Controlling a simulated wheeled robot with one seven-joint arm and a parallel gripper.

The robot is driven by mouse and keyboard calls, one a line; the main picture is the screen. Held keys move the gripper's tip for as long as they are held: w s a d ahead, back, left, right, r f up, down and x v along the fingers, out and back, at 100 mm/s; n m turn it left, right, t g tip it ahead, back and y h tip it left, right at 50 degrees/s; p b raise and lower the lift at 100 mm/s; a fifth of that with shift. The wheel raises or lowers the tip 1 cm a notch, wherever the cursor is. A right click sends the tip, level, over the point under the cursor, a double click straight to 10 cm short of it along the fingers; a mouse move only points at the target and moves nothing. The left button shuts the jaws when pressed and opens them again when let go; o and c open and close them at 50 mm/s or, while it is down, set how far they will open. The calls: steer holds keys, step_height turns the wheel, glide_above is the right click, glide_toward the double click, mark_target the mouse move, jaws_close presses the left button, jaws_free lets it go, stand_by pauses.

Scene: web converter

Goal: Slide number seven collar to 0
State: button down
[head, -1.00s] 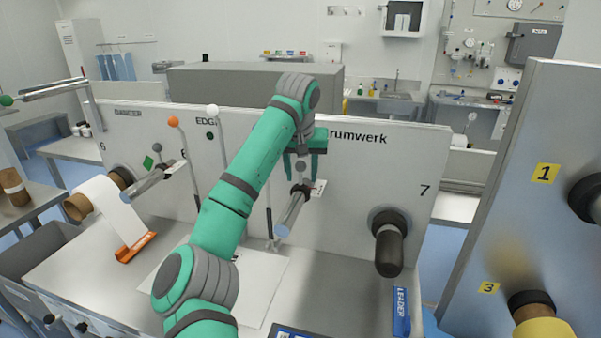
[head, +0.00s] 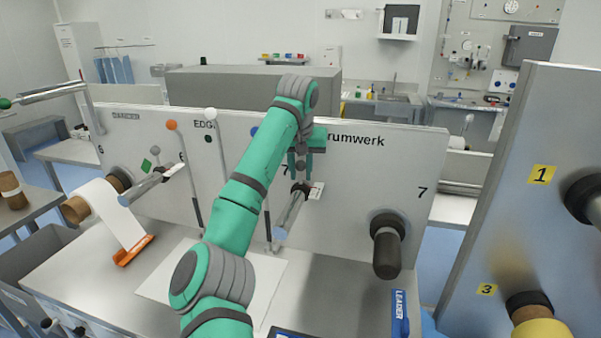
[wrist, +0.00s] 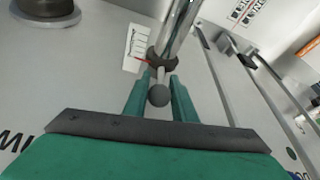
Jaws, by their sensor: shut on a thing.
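The number seven collar (wrist: 163,61) is a dark ring around a shiny metal bar (wrist: 176,30). A grey ball knob (wrist: 159,95) on a short stem sticks out from it. My gripper (wrist: 158,88) has its two green fingers on either side of the knob and is shut on it. A red pointer (wrist: 144,60) reaches from the collar over a white scale card (wrist: 136,47); its figures are too small to read. In the head view the collar (head: 300,188) sits near the panel end of the bar (head: 289,215), below my gripper (head: 301,163).
A dark roll holder (head: 387,250) juts from the panel (head: 350,200) at right. Rods with orange (head: 172,125) and white (head: 211,115) balls stand left of my arm. A paper roll (head: 100,200) is at far left. A large numbered panel (head: 525,190) stands at right.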

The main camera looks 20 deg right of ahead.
steer(key=c, duration=1.5)
jaws_free()
steer(key=shift+w+d, duration=0.1)
steer(key=v, duration=1.1)
